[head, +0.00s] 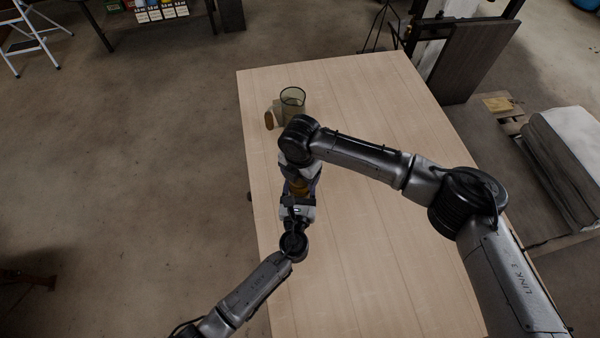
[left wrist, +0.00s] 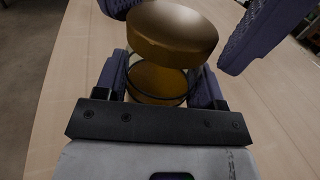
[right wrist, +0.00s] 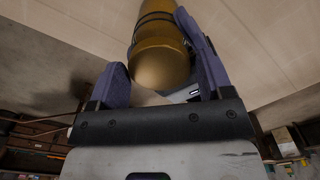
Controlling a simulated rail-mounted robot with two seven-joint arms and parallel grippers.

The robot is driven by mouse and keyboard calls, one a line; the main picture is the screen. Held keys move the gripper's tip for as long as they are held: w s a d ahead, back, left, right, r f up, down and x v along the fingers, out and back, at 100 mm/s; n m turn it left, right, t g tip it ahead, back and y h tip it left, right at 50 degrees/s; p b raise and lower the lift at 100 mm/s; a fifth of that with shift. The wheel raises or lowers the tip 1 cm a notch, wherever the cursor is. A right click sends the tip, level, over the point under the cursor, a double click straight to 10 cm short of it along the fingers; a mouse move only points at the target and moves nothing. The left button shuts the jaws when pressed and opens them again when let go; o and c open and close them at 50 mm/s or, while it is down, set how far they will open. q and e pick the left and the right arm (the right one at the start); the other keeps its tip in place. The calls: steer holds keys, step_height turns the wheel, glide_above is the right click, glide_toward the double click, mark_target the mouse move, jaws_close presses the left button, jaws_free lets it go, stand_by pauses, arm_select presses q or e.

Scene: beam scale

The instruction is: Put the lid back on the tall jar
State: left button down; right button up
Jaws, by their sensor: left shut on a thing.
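A tall olive-tinted glass jar (head: 292,97) stands upright at the back left of the table, with its top open. The gold-brown lid (head: 299,187) is in the air between my two grippers. In the left wrist view the lid (left wrist: 172,35) shows a thick disc and a narrower part with dark rings. My left gripper (left wrist: 160,78) is shut on the narrower part. My right gripper (right wrist: 160,72) is around the wider end, its fingers apart on either side; contact is hard to see. Its arm partly hides the lid in the head view.
A brown rounded object (head: 269,120) and a pale tan piece (head: 278,108) are beside the jar. The rest of the wooden table (head: 370,235) is clear. My arms cross close together near its left edge.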

steer(key=c, duration=0.7)
steer(key=m, duration=0.5)
steer(key=shift+c, duration=0.2)
steer(key=o, duration=1.1)
step_height(320, 180, up, 12)
arm_select(q)
steer(key=shift+c, duration=0.7)
jaws_free()
